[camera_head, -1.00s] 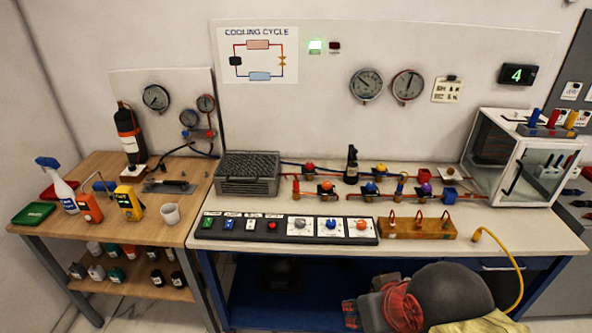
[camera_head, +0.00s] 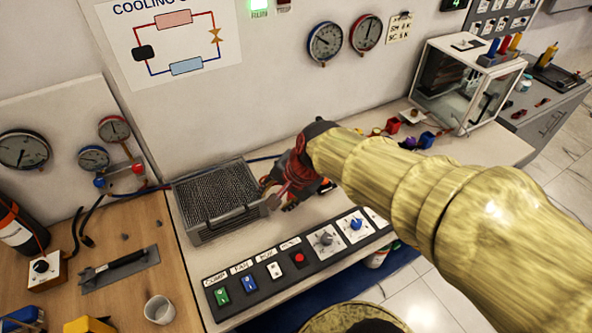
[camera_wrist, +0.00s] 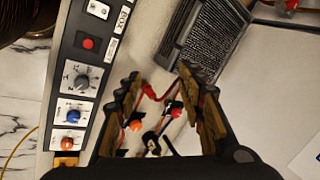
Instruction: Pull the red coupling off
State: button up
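My gripper (camera_head: 284,188) is over the bench, beside the right end of the grey finned unit. In the wrist view its two fingers (camera_wrist: 162,100) stand wide apart. Between them, further down, show red piping (camera_wrist: 150,93), an orange-topped valve (camera_wrist: 136,125) and a red-topped part (camera_wrist: 177,112) by a dark blue and black fitting. None of these is gripped. My gripper and arm hide most of the pipe run in the head view. I cannot tell for certain which red part is the coupling.
The finned unit (camera_head: 222,200) also shows in the wrist view (camera_wrist: 212,40). A switch panel (camera_head: 290,262) runs along the bench front. A glass-sided box (camera_head: 462,85) stands at the right, near a red block (camera_head: 393,125). Gauges (camera_head: 325,42) hang on the back wall.

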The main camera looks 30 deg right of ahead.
jog(key=w+d+f+m+p, duration=0.1)
jog(key=w+d+f+m, duration=0.2)
jog(key=f+m, duration=0.3)
jog(key=w+d+f+m+p, duration=0.2)
jog(key=w+d+f+m, duration=0.2)
jog(key=m, duration=0.4)
jog(key=w+d+f+m+p, duration=0.2)
jog(key=w+d+f+m, duration=0.1)
jog(key=w+f+m, duration=0.2)
notch_tip(320, 180, down, 4)
jog(key=shift+w+d+r+m+g, duration=0.15)
jog(key=shift+m+g, duration=0.15)
jog(key=shift+m, duration=0.7)
jog(key=c, duration=0.3)
grip_shut()
